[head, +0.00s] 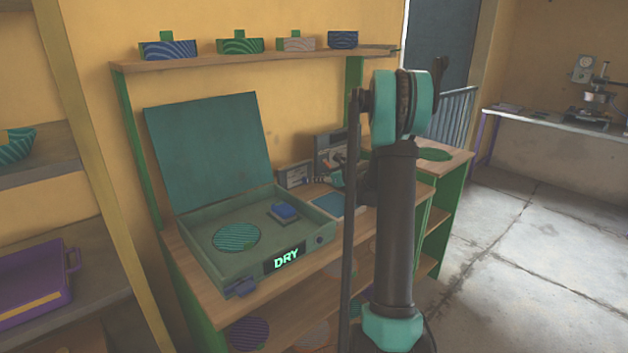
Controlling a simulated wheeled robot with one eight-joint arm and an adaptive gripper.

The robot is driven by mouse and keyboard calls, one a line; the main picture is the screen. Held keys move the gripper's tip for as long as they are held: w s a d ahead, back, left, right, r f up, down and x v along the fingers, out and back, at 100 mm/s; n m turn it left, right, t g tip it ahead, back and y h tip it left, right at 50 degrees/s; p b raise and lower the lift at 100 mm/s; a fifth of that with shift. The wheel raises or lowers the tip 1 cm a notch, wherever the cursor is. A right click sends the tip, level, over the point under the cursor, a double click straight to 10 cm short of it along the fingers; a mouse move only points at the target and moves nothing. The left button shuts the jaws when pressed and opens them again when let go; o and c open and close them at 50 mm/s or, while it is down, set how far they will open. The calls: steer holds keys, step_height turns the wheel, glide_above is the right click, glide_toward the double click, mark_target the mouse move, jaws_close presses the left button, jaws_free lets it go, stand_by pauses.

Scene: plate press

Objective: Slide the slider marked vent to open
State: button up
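The press is a green-grey box (213,263) on a wooden bench, its lid (208,150) raised. A striped green disc (236,237) and a blue block (285,212) are on its top face. A lit display (284,258) on its front reads DRY. I cannot make out a slider or the word vent. Small grey panels (295,176) stand at the back of the bench, too small to read. A small dark and teal part just left of my arm, near these panels, looks like my gripper (324,179). Its fingers are too small and hidden to read.
My upright arm covers the bench's right part. A shelf (250,57) above holds several striped blocks. A purple case (35,285) lies on the left rack. A side table (440,156) stands right of the bench. The floor (530,260) at right is clear.

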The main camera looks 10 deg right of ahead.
steer(key=shift+v, duration=1.7)
